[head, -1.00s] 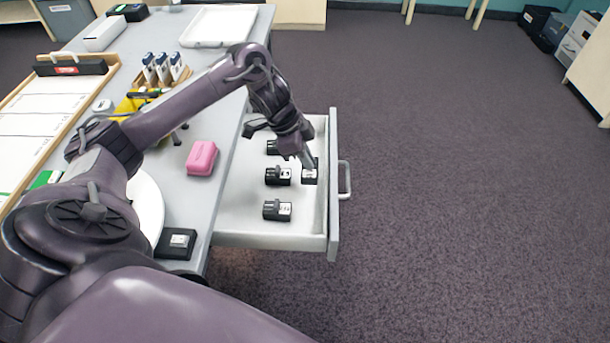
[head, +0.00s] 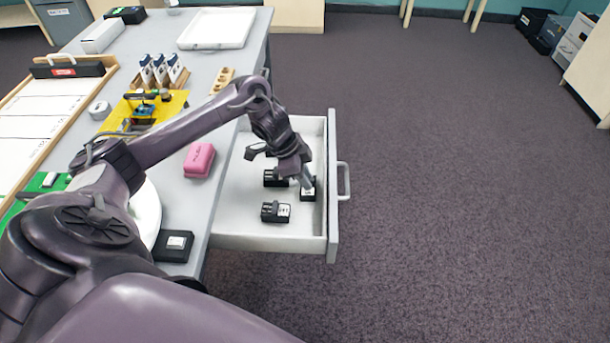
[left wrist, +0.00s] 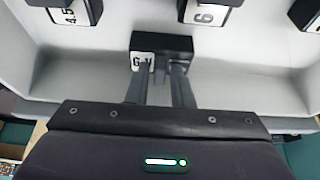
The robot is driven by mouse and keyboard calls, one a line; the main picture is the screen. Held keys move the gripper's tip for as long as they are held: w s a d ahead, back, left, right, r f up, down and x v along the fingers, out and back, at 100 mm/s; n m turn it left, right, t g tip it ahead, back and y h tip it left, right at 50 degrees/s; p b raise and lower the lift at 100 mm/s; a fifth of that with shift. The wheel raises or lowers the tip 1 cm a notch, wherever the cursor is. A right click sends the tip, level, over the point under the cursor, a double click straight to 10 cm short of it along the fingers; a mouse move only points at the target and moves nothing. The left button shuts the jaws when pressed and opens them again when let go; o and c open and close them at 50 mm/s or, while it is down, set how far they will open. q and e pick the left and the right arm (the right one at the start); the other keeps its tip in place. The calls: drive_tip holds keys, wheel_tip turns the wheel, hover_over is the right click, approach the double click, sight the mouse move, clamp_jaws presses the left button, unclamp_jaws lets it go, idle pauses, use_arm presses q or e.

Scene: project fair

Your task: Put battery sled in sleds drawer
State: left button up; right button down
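The battery sled (head: 307,195) is a small black block with a white label, at the right side of the open drawer (head: 265,241), near its front panel. My left gripper (head: 307,181) reaches down over it. In the left wrist view the two fingers (left wrist: 160,76) close on the sled (left wrist: 162,43) and partly cover its label. The sled is low in the drawer; I cannot tell whether it touches the floor. Other sleds, one at the front (head: 275,212) and one behind it (head: 272,178), lie to its left. My right gripper is not in view.
The grey table (head: 222,147) beside the drawer holds a pink case (head: 199,160), a yellow board (head: 165,104), a white tray (head: 215,28) and a black box (head: 174,246). The drawer front with its handle (head: 345,181) bounds the right side. The drawer's near floor is clear.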

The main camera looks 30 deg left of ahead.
use_arm(q)
drive_tip(key=shift+o, duration=1)
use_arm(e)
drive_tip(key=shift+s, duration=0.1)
